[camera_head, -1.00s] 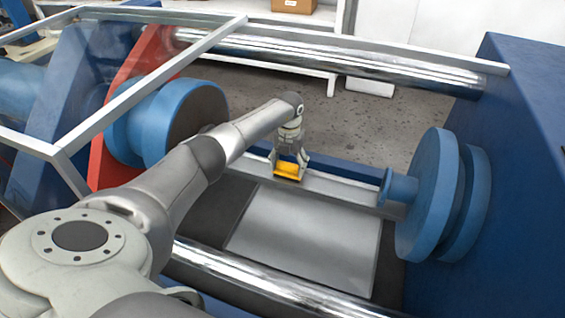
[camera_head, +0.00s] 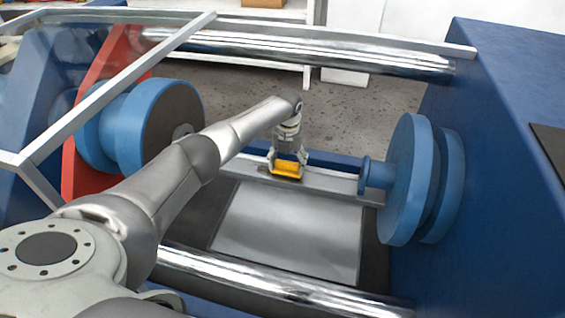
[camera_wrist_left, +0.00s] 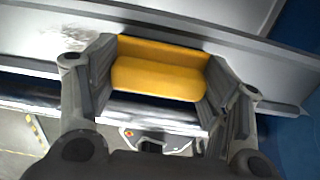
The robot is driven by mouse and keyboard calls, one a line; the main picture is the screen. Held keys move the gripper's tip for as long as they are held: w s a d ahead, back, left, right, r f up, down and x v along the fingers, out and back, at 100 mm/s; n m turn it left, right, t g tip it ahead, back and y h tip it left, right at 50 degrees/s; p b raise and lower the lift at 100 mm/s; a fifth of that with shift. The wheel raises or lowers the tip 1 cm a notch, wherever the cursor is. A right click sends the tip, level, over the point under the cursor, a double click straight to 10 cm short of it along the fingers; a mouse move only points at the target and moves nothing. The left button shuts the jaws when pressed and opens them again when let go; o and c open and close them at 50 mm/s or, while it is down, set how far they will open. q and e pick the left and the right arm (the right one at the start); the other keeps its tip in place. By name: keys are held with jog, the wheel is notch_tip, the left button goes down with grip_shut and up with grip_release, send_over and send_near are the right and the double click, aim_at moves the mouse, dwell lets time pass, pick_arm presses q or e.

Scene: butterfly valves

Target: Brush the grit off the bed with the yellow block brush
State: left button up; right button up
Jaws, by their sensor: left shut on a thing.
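My left gripper (camera_head: 288,163) is shut on the yellow block brush (camera_head: 285,169), fingers pointing down. The brush is at the far grey rail of the bed (camera_head: 325,182), left of the blue flanged stub. In the left wrist view the brush (camera_wrist_left: 160,72) lies between both fingers of the gripper (camera_wrist_left: 158,85). There a pale, speckled patch that looks like grit (camera_wrist_left: 74,37) lies on the grey metal, left of the brush and apart from it. I cannot tell whether the brush's underside touches the metal. My right gripper is not in view.
A blue disc with a flanged stub (camera_head: 376,174) stands close right of the brush. Another blue disc (camera_head: 160,125) is at the left. Chrome bars run behind (camera_head: 300,52) and in front (camera_head: 280,285). A pale flat plate (camera_head: 290,230) lies nearer me, bare.

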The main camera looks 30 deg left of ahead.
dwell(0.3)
pick_arm(q)
jog(key=shift+s+a, duration=0.25)
jog(key=shift+a, duration=0.45)
jog(key=shift+s+a, duration=0.2)
jog(key=shift+a, duration=0.45)
jog(key=shift+s+a, duration=0.25)
jog(key=shift+a, duration=0.5)
jog(key=shift+s+a, duration=0.2)
jog(key=shift+a, duration=0.5)
jog(key=shift+s+a, duration=0.25)
jog(key=shift+a, duration=0.5)
jog(key=shift+s+a+b, duration=0.15)
jog(key=shift+s+a, duration=0.1)
jog(key=shift+a, duration=0.5)
jog(key=shift+s+a+b, duration=0.1)
jog(key=shift+s+a, duration=0.1)
jog(key=shift+a, duration=0.55)
jog(key=shift+s+a+b, duration=0.15)
jog(key=shift+s+a, duration=0.1)
jog(key=shift+a, duration=0.5)
jog(key=shift+s+a+b, duration=0.25)
jog(key=shift+a, duration=0.45)
jog(key=shift+s+a+b, duration=0.2)
jog(key=shift+a, duration=0.5)
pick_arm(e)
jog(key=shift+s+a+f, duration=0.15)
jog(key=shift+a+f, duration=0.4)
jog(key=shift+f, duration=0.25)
